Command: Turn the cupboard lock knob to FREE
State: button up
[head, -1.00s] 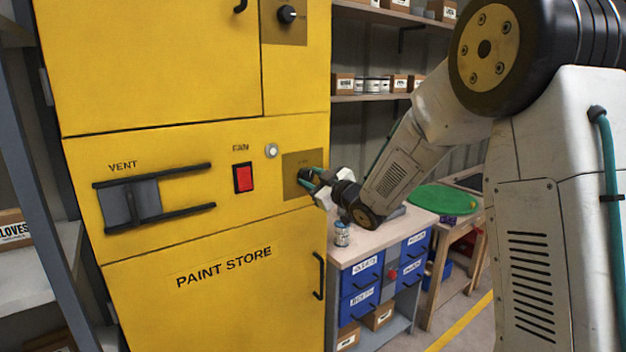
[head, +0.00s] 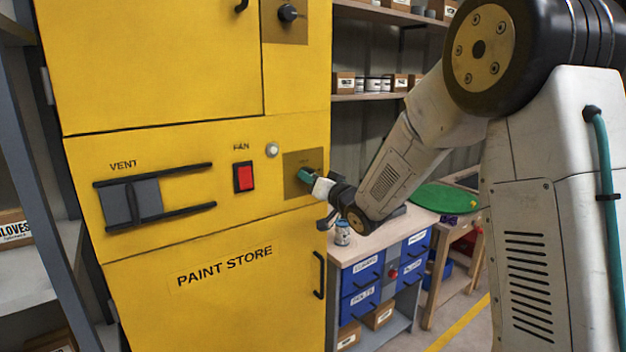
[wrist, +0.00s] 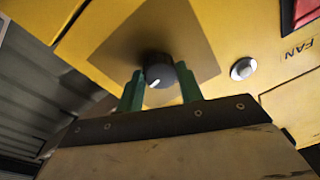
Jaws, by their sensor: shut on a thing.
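The yellow cupboard (head: 90,240) marked PAINT STORE fills the left half of the head view. A brass plate (head: 291,187) sits at the right end of its middle panel. In the wrist view a round black knob (wrist: 158,76) with a white pointer mark stands on this plate. My gripper (wrist: 158,92) has its two green fingers on either side of the knob, shut on it. In the head view my gripper (head: 306,176) hides the knob. The plate's lettering is too small to read. Another black knob (head: 288,13) is on a plate higher up.
A red FAN switch (head: 243,177) and a round pale button (head: 272,150) are left of the plate. A VENT slider (head: 135,202) is further left. A workbench (head: 375,245) with a small can (head: 342,233) stands below my wrist.

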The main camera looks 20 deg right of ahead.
jog(key=shift+m, duration=1.1)
jog(key=o, duration=1)
jog(key=shift+s, duration=0.1)
jog(key=v, duration=0.7)
jog(key=shift+s, duration=0.35)
jog(key=shift+f, duration=0.1)
